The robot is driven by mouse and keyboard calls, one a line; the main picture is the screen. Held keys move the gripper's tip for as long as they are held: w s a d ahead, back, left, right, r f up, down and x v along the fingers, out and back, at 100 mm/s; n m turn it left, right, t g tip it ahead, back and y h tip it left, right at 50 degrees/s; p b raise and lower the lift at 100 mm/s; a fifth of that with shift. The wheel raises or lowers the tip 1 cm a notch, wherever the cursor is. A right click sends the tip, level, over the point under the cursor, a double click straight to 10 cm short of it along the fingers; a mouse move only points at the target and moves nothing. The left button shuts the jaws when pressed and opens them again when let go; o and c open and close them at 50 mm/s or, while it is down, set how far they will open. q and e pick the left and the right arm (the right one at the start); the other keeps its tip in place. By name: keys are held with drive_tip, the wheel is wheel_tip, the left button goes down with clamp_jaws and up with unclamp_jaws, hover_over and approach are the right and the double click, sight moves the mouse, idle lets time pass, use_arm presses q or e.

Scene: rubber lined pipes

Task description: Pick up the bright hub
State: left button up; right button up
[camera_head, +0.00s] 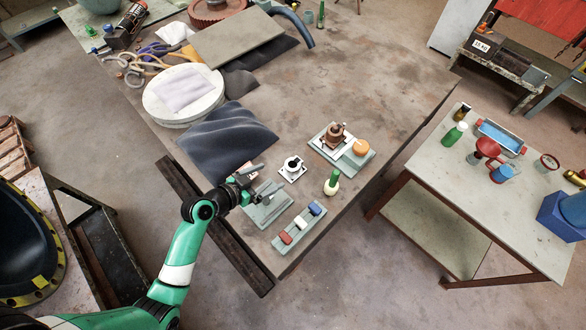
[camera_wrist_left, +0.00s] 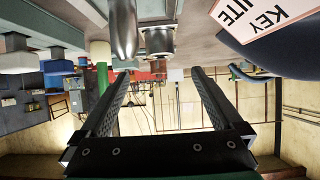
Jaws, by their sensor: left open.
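The bright hub (camera_head: 292,168) is a pale flanged piece with a dark-topped bore, standing on the table in the head view. My left gripper (camera_head: 265,179) is open and empty just left of it, with its fingers pointing towards it and apart from it. In the left wrist view, which is upside down, the open fingers (camera_wrist_left: 160,75) show with nothing between them. My right gripper is not in view.
A rusty hub (camera_head: 335,132) and an orange disc (camera_head: 360,147) sit on a plate behind. A green-capped bottle (camera_head: 333,182) and a rack of coloured blocks (camera_head: 299,229) stand nearby. A dark rubber sheet (camera_head: 225,138) lies behind my gripper. A card (camera_wrist_left: 262,15) reads "KEY WHITE".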

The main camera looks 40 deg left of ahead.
use_arm(q)
drive_tip(key=b, duration=0.1)
approach(299, 161)
drive_tip(key=b+x, duration=0.1)
drive_tip(key=x, duration=0.4)
drive_tip(key=shift+f+b, duration=0.25)
drive_tip(key=shift+b, duration=0.05)
clamp_jaws()
drive_tip(key=shift+r, duration=0.1)
